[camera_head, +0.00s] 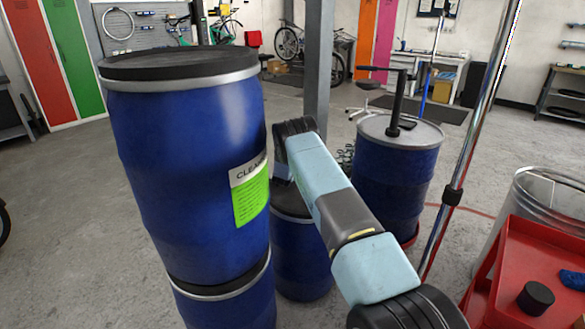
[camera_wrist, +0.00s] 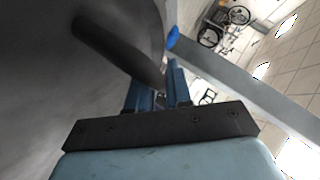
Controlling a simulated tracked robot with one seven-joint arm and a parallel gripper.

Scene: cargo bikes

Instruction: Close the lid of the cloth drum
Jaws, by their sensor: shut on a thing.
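In the wrist view, my gripper (camera_wrist: 156,88) has its two blue fingers close together at the end of a dark bar (camera_wrist: 112,50), which they hold. The bar lies across a large, curved dark grey surface (camera_wrist: 40,90), which may be a lid seen very close. In the head view, my arm reaches toward a low blue drum (camera_head: 301,255) with a dark top. That drum is partly hidden by the taller drums and my arm, and my fingertips are hidden there too. I cannot read a cloth label on any drum.
A blue drum (camera_head: 190,165) with a black lid and a green label stands stacked at the left. Another blue drum (camera_head: 395,180) with a pump stands at the right. A chrome pole (camera_head: 468,150), a metal bin (camera_head: 545,205) and a red cart (camera_head: 500,285) crowd the right.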

